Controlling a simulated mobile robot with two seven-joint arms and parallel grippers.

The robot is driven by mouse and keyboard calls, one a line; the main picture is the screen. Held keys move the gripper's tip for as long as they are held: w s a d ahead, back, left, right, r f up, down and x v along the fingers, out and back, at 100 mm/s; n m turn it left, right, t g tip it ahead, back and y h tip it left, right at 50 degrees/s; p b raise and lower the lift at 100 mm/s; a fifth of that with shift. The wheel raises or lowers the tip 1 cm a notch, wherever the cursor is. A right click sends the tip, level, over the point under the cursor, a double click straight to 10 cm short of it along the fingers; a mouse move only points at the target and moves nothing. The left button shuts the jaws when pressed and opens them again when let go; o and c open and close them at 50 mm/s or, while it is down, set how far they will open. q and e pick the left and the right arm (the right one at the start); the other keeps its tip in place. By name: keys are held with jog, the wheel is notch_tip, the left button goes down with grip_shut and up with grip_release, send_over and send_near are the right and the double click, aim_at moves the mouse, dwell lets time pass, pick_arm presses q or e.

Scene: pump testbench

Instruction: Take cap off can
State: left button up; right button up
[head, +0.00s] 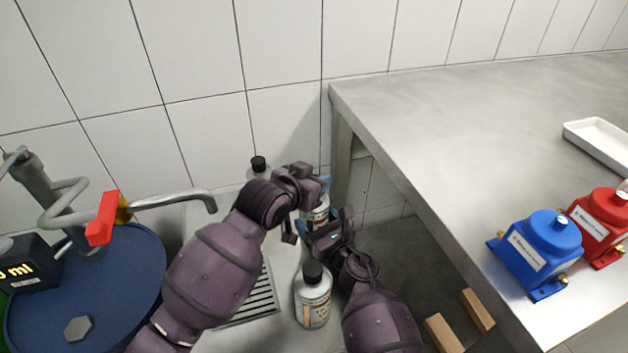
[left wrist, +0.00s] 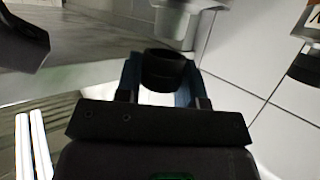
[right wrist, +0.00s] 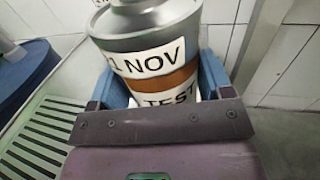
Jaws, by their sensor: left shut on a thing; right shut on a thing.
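A grey can with a white and orange label (head: 317,214) is largely hidden behind my grippers in the head view. My right gripper (head: 318,226) is shut around its body. In the right wrist view the can (right wrist: 155,62) stands between the blue fingers, its label reading "NOV" and "TEST". My left gripper (head: 322,186) is just above the right one. In the left wrist view its blue fingers are shut on a black cap (left wrist: 165,70).
A second capped can (head: 312,299) stands in front, and another (head: 259,168) at the back near the wall. The grey table (head: 450,140) edge is close on the right, with blue (head: 540,252) and red (head: 602,228) pumps. A blue drum (head: 120,290) is at left.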

pick_arm(q)
jog(key=shift+r, duration=2.15)
